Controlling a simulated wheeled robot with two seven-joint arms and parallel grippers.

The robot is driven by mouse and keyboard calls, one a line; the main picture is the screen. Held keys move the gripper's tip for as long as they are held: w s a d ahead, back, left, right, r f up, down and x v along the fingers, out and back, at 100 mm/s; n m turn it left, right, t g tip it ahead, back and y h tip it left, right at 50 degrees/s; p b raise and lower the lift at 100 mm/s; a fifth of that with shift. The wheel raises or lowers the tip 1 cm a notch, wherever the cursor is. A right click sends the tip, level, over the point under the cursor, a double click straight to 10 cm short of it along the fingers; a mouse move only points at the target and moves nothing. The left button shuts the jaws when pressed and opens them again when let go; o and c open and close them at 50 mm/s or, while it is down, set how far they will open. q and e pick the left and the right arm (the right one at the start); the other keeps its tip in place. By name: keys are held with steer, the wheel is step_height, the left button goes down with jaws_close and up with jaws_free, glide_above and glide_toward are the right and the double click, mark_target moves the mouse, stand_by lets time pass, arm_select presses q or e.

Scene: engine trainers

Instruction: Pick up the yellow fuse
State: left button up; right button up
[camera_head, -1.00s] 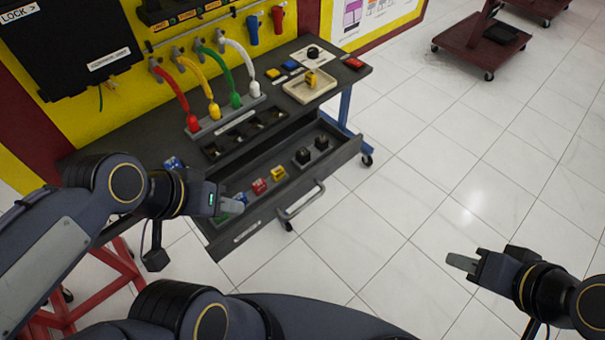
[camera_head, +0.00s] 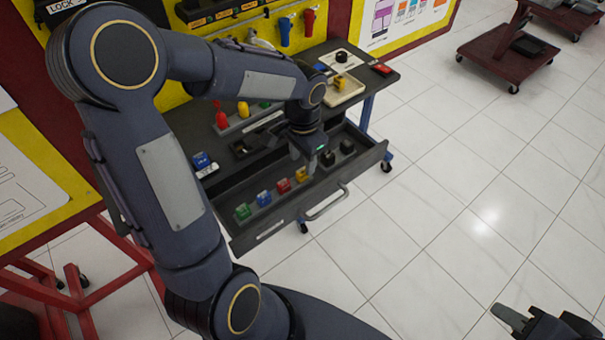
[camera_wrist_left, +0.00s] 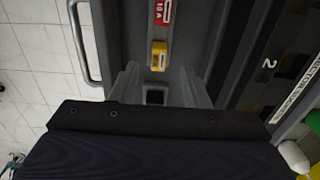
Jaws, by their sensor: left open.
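The yellow fuse (camera_head: 302,174) stands in the open drawer, at the right end of a row of coloured fuses. In the left wrist view the yellow fuse (camera_wrist_left: 159,56) lies just beyond the fingertips, roughly centred between them. My left gripper (camera_head: 308,165) points down over the drawer beside the yellow fuse and partly covers it in the head view. In the left wrist view its two fingers (camera_wrist_left: 158,82) are apart, with nothing gripped. My right gripper (camera_head: 508,320) is at the lower right over the floor, partly cut off; its jaw opening is unclear.
Red (camera_head: 283,186), blue (camera_head: 264,198) and green (camera_head: 243,211) fuses share the drawer (camera_head: 268,230). Black parts (camera_head: 347,147) stand to the right; a black square (camera_wrist_left: 155,97) shows between the fingers. The drawer handle (camera_head: 328,204) sticks out in front. A tray (camera_head: 350,93) is on the tabletop.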

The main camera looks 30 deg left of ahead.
mark_target(302, 171)
arm_select(q)
step_height(302, 171, down, 4)
steer(key=shift+s+f, duration=0.1)
steer(key=shift+s, duration=0.05)
jaws_close()
stand_by(0.3)
